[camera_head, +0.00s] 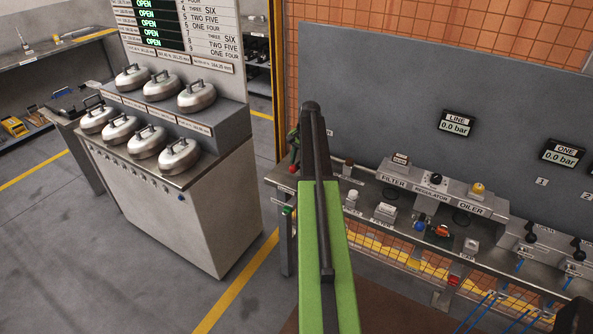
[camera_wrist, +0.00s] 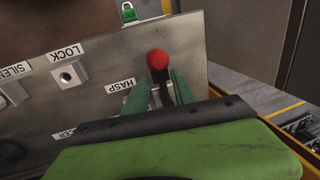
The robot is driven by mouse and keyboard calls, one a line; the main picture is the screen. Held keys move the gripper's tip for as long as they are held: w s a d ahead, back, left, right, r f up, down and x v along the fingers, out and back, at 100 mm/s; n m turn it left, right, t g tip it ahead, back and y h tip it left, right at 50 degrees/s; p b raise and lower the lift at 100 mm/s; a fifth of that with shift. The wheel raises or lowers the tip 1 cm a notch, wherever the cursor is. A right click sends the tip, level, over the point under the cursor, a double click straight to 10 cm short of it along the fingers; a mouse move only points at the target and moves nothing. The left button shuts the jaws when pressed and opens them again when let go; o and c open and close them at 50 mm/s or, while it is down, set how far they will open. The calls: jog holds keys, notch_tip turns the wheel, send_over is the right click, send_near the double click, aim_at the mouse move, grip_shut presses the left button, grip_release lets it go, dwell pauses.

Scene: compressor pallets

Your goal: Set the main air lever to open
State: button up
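A lever with a round red knob (camera_wrist: 157,60) and a dark stem stands at the panel's edge in the wrist view. It looks like the main air lever, but I see no label naming it. My gripper (camera_wrist: 160,82) has its two green fingers apart, one on each side of the stem just below the knob. I see gaps between fingers and stem, so it does not look clamped. The lever's base is hidden behind my gripper body. In the head view my arm covers most of this area, and the gripper shows only as a small green part.
A green padlock (camera_wrist: 128,12) and plates marked LOCK (camera_wrist: 66,53) and HASP (camera_wrist: 119,86) are close by. The LINE gauge (camera_head: 456,123) and the ONE gauge (camera_head: 562,153) read 0.0 bar. The filter, regulator and oiler bench (camera_head: 350,172) extends right. A cabinet with metal pots (camera_head: 190,215) stands left.

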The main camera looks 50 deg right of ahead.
grip_shut()
jog(key=shift+s, duration=0.1)
dwell(1.2)
